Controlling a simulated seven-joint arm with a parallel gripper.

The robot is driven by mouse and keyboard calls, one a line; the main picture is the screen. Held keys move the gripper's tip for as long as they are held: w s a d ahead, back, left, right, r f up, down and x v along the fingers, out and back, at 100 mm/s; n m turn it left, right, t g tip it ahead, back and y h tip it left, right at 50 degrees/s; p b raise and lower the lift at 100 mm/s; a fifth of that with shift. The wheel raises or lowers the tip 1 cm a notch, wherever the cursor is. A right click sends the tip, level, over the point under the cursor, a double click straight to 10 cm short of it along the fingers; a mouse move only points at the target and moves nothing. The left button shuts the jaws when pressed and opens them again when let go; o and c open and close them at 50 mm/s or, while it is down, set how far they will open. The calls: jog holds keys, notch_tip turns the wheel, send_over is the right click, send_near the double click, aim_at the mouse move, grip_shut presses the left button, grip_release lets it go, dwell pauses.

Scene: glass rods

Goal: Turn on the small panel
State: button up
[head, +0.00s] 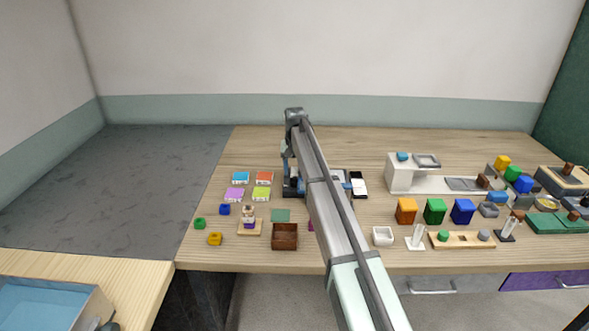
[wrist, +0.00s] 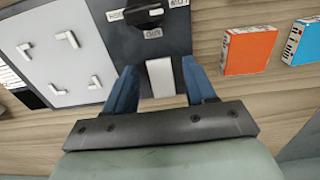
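The small dark panel (wrist: 172,45) is in the upper middle of the wrist view. It bears white labels, a dark round knob (wrist: 145,14) at the top and a white upright piece (wrist: 160,76) at its lower edge. My gripper (wrist: 159,70) is open, its two blue fingers on either side of the white piece with a visible gap to each. Whether a fingertip touches the panel I cannot tell. In the head view the panel (head: 289,191) is mostly hidden by my arm.
A white board (wrist: 68,60) with L-shaped marks lies beside the panel. An orange box (wrist: 248,50) and a blue box (wrist: 305,42) lie on the other side. A brown box (head: 285,237) stands nearer. A white machine (head: 400,178) and several coloured blocks are at right.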

aim_at(295, 169)
grip_shut()
jog(key=shift+w+g, duration=0.3)
jog(key=shift+g, duration=0.2)
jog(key=shift+r+g, duration=0.1)
jog(key=shift+g, duration=0.7)
jog(key=shift+o, duration=0.2)
grip_release()
jog(key=shift+r, duration=0.1)
jog(key=v, duration=0.7)
jog(key=shift+r, duration=0.2)
